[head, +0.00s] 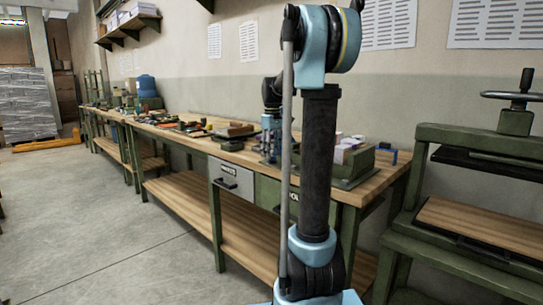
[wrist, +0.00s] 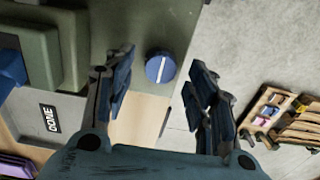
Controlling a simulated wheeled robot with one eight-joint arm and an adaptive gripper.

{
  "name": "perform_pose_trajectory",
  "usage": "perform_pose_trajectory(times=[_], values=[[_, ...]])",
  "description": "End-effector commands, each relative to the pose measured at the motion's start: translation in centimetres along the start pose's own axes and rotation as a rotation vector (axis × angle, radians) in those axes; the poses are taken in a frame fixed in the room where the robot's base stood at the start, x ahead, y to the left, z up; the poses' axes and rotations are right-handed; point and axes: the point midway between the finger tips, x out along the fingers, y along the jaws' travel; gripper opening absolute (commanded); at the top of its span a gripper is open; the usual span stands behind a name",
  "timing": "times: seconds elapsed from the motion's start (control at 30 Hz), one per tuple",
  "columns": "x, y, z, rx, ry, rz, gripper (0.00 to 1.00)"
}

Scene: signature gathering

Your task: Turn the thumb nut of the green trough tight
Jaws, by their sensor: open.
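The green trough (head: 357,161) stands near the right end of the long bench in the head view, with white and purple pieces in it. Part of a green body (wrist: 30,50), apparently the trough, shows at the upper left of the wrist view. A round blue thumb nut (wrist: 160,67) with a white line across it sits on a grey-green plate. The line runs nearly upright in the wrist view. My gripper (wrist: 160,77) is open, with one finger on each side of the nut in that view. I see a gap on both sides and cannot tell the height above it.
A label reading DONE (wrist: 50,118) is on a grey surface at lower left of the wrist view. The wooden bench (head: 190,122) carries several tools and blocks further left. A green press (head: 480,150) stands to the right. The concrete floor (head: 90,220) is clear.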

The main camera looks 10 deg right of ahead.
Motion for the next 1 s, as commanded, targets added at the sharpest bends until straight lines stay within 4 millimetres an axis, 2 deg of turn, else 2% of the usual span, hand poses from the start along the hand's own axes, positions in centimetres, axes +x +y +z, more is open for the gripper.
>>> perform_pose_trajectory(times=[0.17, 0.47, 0.6, 0.67, 1.0], values=[[1.05, -0.01, 0.02, 0.0, 0.0, 0.0, 0.51], [1.2, 0.0, 0.02, 0.0, 0.0, 0.0, 0.51], [1.19, 0.0, 0.02, 0.0, 0.0, 0.0, 0.19], [1.19, 0.01, 0.02, 0.0, 0.0, 0.0, 0.07], [1.18, 0.05, 0.0, 0.021, 0.0, 0.001, 0.07]])
